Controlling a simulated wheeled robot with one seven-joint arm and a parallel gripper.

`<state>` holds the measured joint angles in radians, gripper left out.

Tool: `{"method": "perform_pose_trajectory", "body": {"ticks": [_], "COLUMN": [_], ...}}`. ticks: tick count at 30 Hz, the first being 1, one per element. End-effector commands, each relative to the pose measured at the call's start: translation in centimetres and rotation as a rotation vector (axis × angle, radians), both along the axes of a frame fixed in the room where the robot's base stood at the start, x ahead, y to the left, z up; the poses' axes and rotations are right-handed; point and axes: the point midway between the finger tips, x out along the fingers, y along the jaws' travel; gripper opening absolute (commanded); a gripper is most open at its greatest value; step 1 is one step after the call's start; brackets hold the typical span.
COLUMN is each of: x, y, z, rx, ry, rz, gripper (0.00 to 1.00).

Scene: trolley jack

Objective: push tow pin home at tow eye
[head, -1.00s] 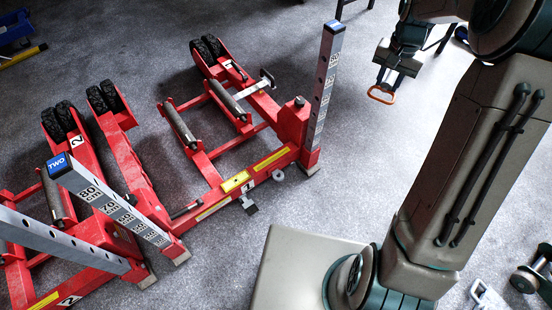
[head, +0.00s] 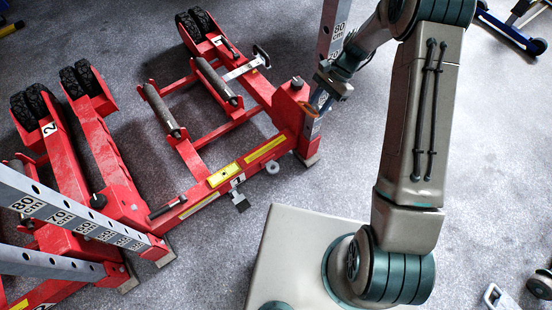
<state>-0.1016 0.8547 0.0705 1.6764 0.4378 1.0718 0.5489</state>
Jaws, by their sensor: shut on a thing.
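My gripper (head: 322,96) is at the foot of the upright grey post of the red trolley jack marked 1 (head: 253,160). It is shut on the tow pin (head: 311,108), of which only a bit of the orange handle shows against the jack's red corner. The pin's shaft is hidden, so I cannot tell how far it sits in anything. The tow eye cannot be made out; the gripper and post cover that spot.
The grey measuring post (head: 334,30) rises right behind my gripper.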

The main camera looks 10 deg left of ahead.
Motion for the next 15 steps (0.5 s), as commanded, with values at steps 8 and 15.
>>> {"method": "perform_pose_trajectory", "body": {"ticks": [8,15], "x": [-1.9,-2.5], "y": [6.5,10.3], "z": [-13.5,-22.9], "rx": [0.326,0.624], "ry": [0.268,0.351], "rz": [-0.421,-0.742], "gripper": [0.00,0.00]}}
